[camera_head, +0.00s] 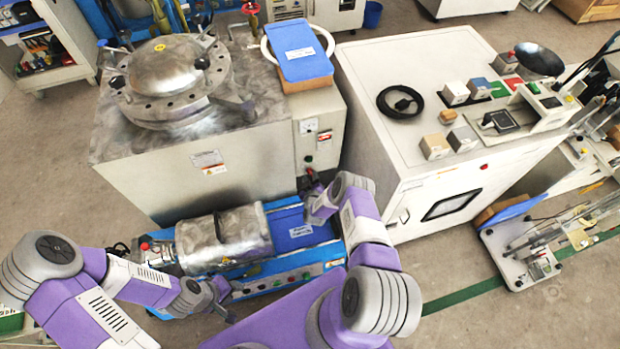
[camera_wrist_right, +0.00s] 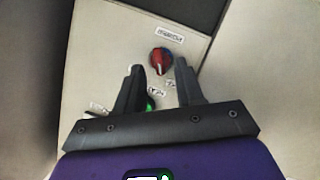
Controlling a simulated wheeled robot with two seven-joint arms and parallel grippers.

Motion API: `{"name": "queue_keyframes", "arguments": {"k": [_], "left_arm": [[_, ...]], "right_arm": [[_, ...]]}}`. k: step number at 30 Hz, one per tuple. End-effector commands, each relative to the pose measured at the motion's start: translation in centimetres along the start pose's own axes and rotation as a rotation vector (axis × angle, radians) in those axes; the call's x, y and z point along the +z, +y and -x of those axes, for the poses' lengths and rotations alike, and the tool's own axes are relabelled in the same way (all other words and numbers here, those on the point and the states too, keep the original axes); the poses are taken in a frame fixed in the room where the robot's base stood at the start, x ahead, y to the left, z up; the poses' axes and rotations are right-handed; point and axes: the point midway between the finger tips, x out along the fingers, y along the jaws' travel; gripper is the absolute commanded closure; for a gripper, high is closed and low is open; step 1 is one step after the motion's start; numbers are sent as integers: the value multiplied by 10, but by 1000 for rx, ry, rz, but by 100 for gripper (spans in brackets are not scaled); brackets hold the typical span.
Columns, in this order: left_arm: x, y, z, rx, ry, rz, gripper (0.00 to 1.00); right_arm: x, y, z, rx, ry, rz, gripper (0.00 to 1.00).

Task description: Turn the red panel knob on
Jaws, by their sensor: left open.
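The red panel knob (camera_wrist_right: 161,60) is on a light panel in the right wrist view, below a small label. My right gripper (camera_wrist_right: 159,66) is open, and its two dark fingers appear on either side of the knob in the picture. I cannot tell how far the fingertips are from it. My left gripper (camera_head: 226,300) is open and empty at the lower left, in front of the blue bench.
A green button (camera_wrist_right: 149,104) lies below the knob, partly behind a finger. The grey machine (camera_head: 130,165) stands left of a white cabinet (camera_head: 420,180). A blue bench (camera_head: 270,284) with a metal cylinder (camera_head: 222,240) is below the panel.

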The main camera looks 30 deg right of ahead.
Motion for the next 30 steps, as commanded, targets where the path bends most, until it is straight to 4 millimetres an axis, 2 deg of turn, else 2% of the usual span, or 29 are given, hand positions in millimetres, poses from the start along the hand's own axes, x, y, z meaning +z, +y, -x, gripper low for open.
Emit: {"name": "queue_keyframes", "arguments": {"k": [1, 6, 14, 21, 30], "left_arm": [[0, -2, -6, 0, 0, 0, 57], [0, -4, -10, 0, 0, 0, 57], [0, -4, -9, 0, 0, 0, 57], [0, -4, -9, 0, 0, 0, 57], [0, -4, -9, 0, 0, 0, 57]], "right_arm": [[2, -1, -7, 1, 1, -1, 63], [0, 0, -17, 0, 0, -1, 63], [-1, 0, -18, -1, 0, -1, 63], [0, 0, -18, -1, -1, -1, 98], [0, 1, -18, -11, -1, -25, 100]]}}
